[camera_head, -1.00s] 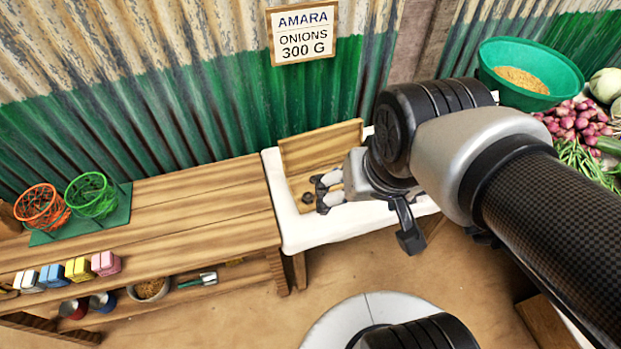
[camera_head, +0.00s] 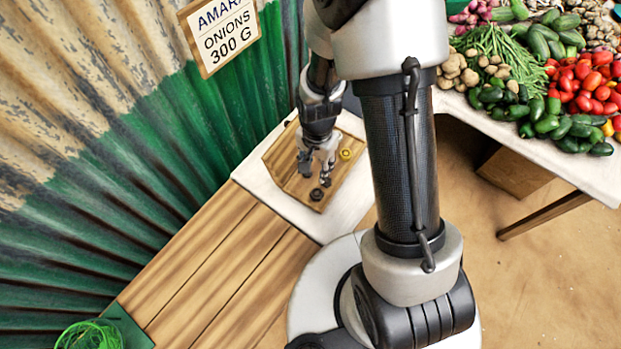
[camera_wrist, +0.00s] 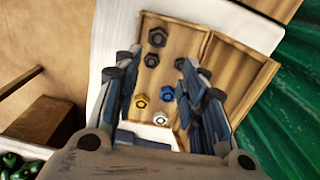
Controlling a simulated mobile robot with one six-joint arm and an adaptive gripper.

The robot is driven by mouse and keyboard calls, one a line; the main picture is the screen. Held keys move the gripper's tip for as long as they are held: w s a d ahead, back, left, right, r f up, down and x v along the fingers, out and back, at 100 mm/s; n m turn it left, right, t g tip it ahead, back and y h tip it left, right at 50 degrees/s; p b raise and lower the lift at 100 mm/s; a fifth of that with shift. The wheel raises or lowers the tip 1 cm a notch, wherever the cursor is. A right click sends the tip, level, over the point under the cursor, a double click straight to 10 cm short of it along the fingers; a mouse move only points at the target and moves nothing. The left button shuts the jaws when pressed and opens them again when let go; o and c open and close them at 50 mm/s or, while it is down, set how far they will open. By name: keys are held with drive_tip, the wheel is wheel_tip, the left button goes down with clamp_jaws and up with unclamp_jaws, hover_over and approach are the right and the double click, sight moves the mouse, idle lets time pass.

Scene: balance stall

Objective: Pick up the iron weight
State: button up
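An open wooden box (camera_head: 278,158) lies on a white cloth-covered surface, with several hexagonal weights in it. In the wrist view, a large dark weight (camera_wrist: 157,37) and a smaller dark weight (camera_wrist: 151,61) sit toward the top; both look like iron. A brass weight (camera_wrist: 139,101), a blue weight (camera_wrist: 167,94) and a pale silver weight (camera_wrist: 160,117) are lower. The head view shows a dark weight (camera_head: 317,194) and the brass weight (camera_head: 346,154); my gripper hides others. My gripper (camera_head: 322,172) is above the box, fingers spread and empty. In the wrist view, its fingers (camera_wrist: 160,60) flank the weights.
A wooden bench (camera_head: 225,265) adjoins the box's surface, with a green wire basket (camera_head: 88,335) at its end. A corrugated wall (camera_head: 150,130) stands close behind. A vegetable table (camera_head: 540,150) is at the right. The box's raised lid (camera_wrist: 240,75) stands close beside my fingers.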

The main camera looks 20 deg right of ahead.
drive_tip(key=b, duration=0.3)
hover_over(317, 193)
drive_tip(key=f, duration=1.1)
drive_tip(key=shift+a+f, duration=0.2)
drive_tip(key=shift+f, duration=0.1)
drive_tip(key=f+b, duration=0.2)
drive_tip(key=f, duration=0.3)
drive_tip(key=shift+d+f+b, duration=0.15)
drive_tip(key=shift+d+b, duration=0.05)
drive_tip(key=shift+b, duration=0.1)
drive_tip(key=shift+c, duration=0.3)
drive_tip(key=c, duration=0.8)
